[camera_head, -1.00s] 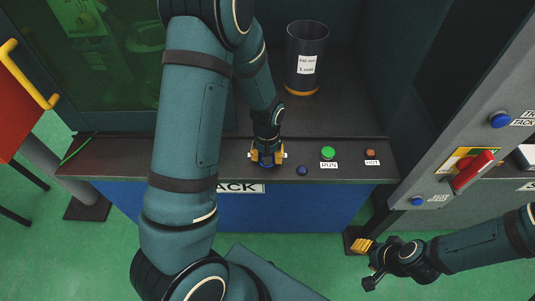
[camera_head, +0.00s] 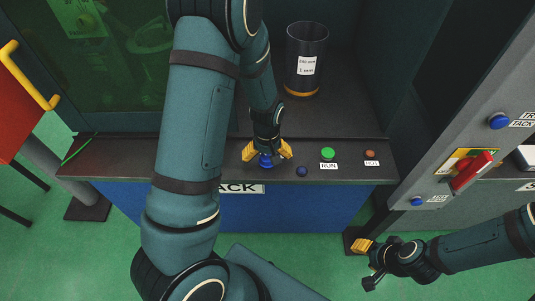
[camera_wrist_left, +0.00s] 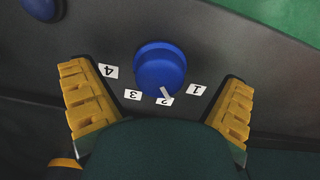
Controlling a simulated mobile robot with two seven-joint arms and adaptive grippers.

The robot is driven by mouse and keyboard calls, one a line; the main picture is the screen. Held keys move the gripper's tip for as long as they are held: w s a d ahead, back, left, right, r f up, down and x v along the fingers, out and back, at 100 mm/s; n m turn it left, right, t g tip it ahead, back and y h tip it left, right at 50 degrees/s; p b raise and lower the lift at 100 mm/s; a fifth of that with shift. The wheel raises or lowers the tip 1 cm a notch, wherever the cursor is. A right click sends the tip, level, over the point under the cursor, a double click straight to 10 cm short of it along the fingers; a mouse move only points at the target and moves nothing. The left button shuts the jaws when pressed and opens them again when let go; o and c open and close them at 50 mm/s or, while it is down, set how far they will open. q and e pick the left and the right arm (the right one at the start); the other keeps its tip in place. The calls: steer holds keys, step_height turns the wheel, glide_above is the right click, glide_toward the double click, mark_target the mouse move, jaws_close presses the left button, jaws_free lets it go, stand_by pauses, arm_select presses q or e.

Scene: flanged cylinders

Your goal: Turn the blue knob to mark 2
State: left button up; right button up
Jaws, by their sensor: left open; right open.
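The blue knob (camera_head: 266,160) is on the dark front ledge of the machine. In the left wrist view the blue knob (camera_wrist_left: 160,68) shows a white pointer line directed at the label 2 (camera_wrist_left: 165,101). Labels 1 (camera_wrist_left: 197,90), 3 (camera_wrist_left: 133,95) and 4 (camera_wrist_left: 109,71) stand around it. My left gripper (camera_head: 267,152) is open, with its yellow fingers spread on either side of the knob and apart from it. My right gripper (camera_head: 366,264) is open and empty over the floor at the lower right.
A small dark blue button (camera_head: 302,171), a green RUN button (camera_head: 328,153) and an orange-brown HOT button (camera_head: 370,153) sit right of the knob. A dark cylinder (camera_head: 306,58) stands behind. A red lever (camera_head: 472,171) is on the right panel.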

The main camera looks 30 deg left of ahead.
mark_target(267, 156)
arm_select(q)
steer(key=shift+r+p, duration=2.2)
steer(key=shift+r, duration=0.65)
steer(key=shift+f, duration=0.1)
